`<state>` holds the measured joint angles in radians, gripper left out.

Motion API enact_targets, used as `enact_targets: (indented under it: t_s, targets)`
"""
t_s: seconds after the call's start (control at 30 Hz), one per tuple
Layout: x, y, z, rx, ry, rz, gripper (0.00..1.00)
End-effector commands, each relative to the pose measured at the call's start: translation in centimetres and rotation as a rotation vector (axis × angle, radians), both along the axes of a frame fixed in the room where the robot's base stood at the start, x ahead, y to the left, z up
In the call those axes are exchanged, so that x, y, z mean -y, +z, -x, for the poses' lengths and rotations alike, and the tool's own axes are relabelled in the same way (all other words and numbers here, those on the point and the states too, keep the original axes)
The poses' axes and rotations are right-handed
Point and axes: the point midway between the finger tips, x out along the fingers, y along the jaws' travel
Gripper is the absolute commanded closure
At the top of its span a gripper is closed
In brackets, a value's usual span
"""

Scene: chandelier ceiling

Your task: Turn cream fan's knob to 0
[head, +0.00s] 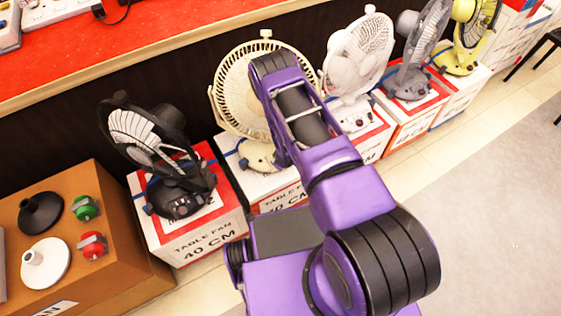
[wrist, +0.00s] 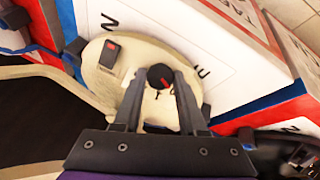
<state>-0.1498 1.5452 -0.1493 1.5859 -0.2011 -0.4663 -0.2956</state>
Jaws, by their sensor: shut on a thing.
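The cream fan (head: 232,92) stands on a white and red box, partly hidden behind my arm in the head view. In the wrist view its cream base (wrist: 97,82) fills the middle, with a round black knob (wrist: 160,76) that has a reddish mark on top. My gripper (wrist: 161,84) has one finger on each side of the knob and is shut on it. Small dark markings show on the base just below the knob, too small to read. A black switch with a red part (wrist: 110,54) sits left of the knob. The head view hides my gripper behind the arm.
A black fan (head: 178,195) stands on the box to the left. White (head: 357,60), grey (head: 422,50) and yellow (head: 470,35) fans stand in a row to the right. A red counter (head: 150,40) runs behind.

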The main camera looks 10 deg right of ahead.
Motion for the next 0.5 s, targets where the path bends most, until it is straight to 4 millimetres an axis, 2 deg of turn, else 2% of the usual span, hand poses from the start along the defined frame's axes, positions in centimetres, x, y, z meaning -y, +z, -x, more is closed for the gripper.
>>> enact_targets:
  t_s: [0.07,0.1,0.27,0.5]
  targets:
    - [0.03,0.03,-0.08,0.001,0.0,0.0,1.0]
    - [0.02,0.03,-0.08,0.001,0.0,0.0,0.57]
    - [0.02,0.02,-0.07,0.001,0.0,0.0,0.29]
    - [0.0,0.0,-0.03,0.0,-0.001,0.0,0.29]
